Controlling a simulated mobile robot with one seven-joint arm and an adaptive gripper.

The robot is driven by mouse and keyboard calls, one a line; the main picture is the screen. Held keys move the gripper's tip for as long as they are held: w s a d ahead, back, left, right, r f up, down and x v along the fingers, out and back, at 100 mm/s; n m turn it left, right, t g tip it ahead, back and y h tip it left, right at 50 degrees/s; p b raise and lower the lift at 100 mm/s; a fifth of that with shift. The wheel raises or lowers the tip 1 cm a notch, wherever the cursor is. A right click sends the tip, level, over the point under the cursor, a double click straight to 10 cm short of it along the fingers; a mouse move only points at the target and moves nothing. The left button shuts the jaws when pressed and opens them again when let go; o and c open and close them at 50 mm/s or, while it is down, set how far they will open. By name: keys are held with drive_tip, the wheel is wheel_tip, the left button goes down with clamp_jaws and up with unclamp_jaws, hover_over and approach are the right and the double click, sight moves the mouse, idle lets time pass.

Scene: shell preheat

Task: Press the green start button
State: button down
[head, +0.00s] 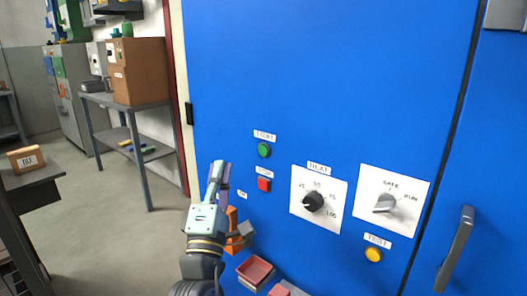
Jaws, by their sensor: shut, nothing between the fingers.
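The green start button (264,150) is a small round button on the blue cabinet door (330,70), under a white label. My gripper (221,166) points upward in front of the cabinet, to the left of the green button and slightly below it in the picture. Its fingers are shut with nothing between them. The gripper appears apart from the button, though its distance from the panel is hard to tell.
A heat dial (313,201), a gate knob (386,203) and a yellow test button (373,255) are right of the buttons. A door handle (456,248) sticks out at far right. A red tray (256,270) is below. A grey table (125,105) and open floor are left.

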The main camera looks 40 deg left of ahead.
drive_tip(key=w+p, duration=0.1)
drive_tip(key=w, duration=0.7)
drive_tip(key=shift+w+d, duration=0.35)
drive_tip(key=shift+d, duration=0.05)
drive_tip(key=shift+w, duration=0.1)
idle(1.0)
drive_tip(key=shift+w, duration=0.3)
drive_tip(key=shift+w+p, duration=0.3)
drive_tip(key=shift+w, duration=0.15)
idle(0.6)
drive_tip(key=shift+s, duration=0.85)
drive_tip(key=s, duration=0.5)
drive_tip(key=shift+a+b, duration=0.2)
drive_tip(key=shift+b, duration=0.15)
